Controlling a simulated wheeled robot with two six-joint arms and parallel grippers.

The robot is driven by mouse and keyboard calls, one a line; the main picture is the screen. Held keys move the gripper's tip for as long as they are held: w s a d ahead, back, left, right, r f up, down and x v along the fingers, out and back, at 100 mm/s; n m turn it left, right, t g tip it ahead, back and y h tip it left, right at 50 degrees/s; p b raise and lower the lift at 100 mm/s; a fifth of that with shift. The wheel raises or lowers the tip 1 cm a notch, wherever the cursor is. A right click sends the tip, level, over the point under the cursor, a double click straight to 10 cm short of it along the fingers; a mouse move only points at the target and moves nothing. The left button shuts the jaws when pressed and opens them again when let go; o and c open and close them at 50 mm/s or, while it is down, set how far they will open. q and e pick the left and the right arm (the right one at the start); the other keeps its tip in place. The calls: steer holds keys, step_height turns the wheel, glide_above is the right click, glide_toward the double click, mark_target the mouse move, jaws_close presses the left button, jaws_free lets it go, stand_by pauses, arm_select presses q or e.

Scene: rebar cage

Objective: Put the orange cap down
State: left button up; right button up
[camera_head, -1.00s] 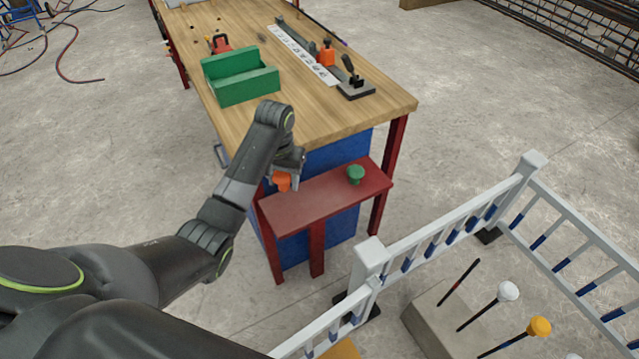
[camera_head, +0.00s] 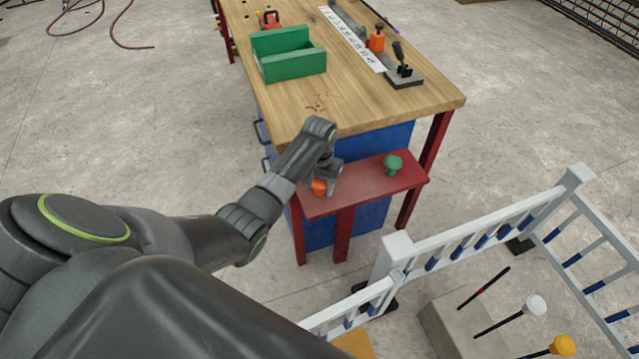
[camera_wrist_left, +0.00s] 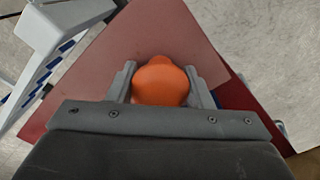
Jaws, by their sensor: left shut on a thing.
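The orange cap (camera_head: 319,187) is between the fingers of my left gripper (camera_head: 326,180), over the left part of the red shelf (camera_head: 365,186) at the end of the workbench. In the left wrist view the orange cap (camera_wrist_left: 160,82) fills the space between the two grey fingers of my left gripper (camera_wrist_left: 161,88), which is shut on it. The red shelf (camera_wrist_left: 110,62) lies below it. I cannot tell whether the cap touches the shelf. A green cap (camera_head: 393,165) stands on the right part of the shelf. My right gripper is not in view.
The wooden workbench (camera_head: 345,105) holds a green open box (camera_head: 290,65) and an orange-and-black clamp fixture (camera_head: 376,40). A white railing (camera_head: 480,232) stands to the right. Rods with white and yellow caps (camera_head: 535,304) rise from a concrete block (camera_head: 450,325). The middle of the shelf is clear.

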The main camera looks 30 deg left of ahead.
arm_select(q)
steer(key=o, duration=0.9)
steer(key=shift+f, duration=0.1)
steer(key=shift+o, duration=0.2)
step_height(320, 180, up, 12)
steer(key=shift+r+p, duration=0.15)
steer(key=shift+p, duration=0.2)
